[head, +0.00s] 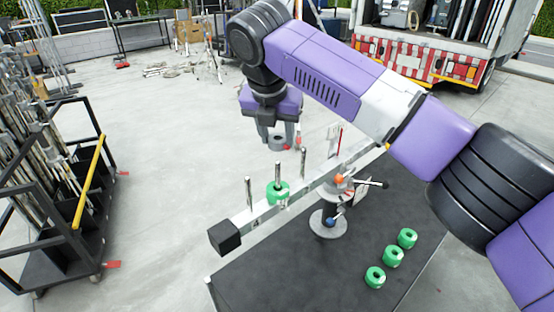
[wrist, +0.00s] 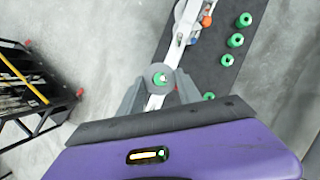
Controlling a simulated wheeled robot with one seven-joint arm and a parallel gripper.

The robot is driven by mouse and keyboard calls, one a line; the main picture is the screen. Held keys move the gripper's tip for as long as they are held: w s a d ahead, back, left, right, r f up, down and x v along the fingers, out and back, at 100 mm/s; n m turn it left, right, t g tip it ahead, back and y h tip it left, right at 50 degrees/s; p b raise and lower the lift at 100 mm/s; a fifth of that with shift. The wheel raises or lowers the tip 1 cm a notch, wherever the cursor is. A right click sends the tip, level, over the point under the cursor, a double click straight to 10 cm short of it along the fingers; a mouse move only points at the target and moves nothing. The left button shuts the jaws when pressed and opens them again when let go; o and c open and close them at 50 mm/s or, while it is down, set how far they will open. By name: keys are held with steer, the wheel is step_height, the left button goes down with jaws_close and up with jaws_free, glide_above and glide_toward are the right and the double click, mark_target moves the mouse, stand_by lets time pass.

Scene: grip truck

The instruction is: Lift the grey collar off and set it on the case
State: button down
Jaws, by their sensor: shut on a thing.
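My gripper (head: 279,140) is shut on the grey collar (head: 277,143), a short ring with a hole. In the wrist view the collar (wrist: 152,72) sits between both fingertips (wrist: 160,82), with green showing through its hole. In the head view the collar appears above the tip of the middle upright pin (head: 276,163); I cannot tell whether the tip is clear of its hole. A green collar (head: 272,190) is around that pin, low on the pale beam (head: 263,213). The black-topped case (head: 255,285) lies below and to the right of the beam.
Three green collars (head: 407,238) stand in a row on the right of the case. A round-based stand (head: 327,224) with knobs and a lever supports the beam. Bare pins (head: 249,192) stand either side. The case's front left is clear. A pole rack (head: 70,225) stands left.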

step_height(320, 180, up, 21)
steer(key=p, duration=1)
steer(key=shift+p, duration=0.4)
stand_by(1.2)
steer(key=shift+f, duration=0.1)
